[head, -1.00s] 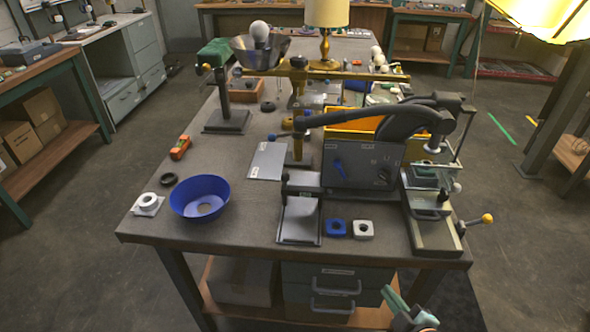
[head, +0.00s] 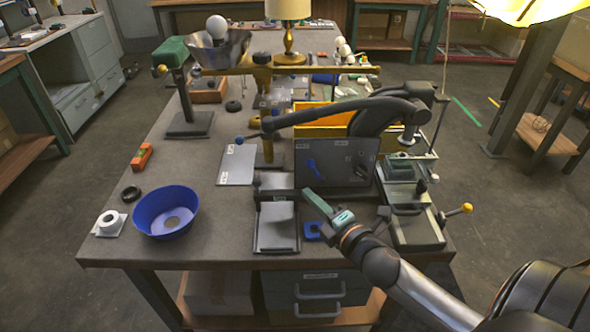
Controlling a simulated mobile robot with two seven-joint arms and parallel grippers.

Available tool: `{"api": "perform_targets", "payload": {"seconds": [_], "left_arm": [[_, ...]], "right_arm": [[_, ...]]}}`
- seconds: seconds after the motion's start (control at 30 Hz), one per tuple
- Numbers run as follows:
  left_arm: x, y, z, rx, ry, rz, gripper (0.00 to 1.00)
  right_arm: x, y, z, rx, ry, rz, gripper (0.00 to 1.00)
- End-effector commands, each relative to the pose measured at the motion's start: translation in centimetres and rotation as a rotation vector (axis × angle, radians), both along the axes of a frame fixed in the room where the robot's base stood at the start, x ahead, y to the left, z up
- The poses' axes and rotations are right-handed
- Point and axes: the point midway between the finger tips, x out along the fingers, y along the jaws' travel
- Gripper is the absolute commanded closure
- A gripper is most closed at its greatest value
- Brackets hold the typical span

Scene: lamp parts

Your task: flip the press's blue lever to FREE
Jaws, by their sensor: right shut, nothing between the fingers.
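The press (head: 355,190) stands on the near right part of the workbench, with a dark upright front panel. The small blue lever (head: 313,167) is on the left half of this panel and slants from upper left to lower right. The panel's lettering is too small to read. My right gripper (head: 308,194) comes in from the lower right. It is shut and empty, with its green fingertips in front of the panel's lower edge, below the lever; a gap to the lever shows. My left gripper is not in view.
A flat grey plate (head: 277,233) lies left of my gripper, beside a blue part (head: 312,231). A blue bowl (head: 166,211) stands further left. The bench (head: 215,225) between bowl and plate is clear.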

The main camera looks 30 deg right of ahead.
Motion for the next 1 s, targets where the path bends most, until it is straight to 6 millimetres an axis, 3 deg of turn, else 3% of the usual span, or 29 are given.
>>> {"api": "perform_targets", "payload": {"seconds": [0.37,1.0], "left_arm": [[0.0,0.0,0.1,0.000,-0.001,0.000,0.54],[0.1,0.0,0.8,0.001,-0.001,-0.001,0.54]], "right_arm": [[0.8,-0.1,-0.1,0.003,0.000,-0.001,1.00],[10.1,-0.7,-0.9,0.002,0.003,-0.002,1.00]]}}
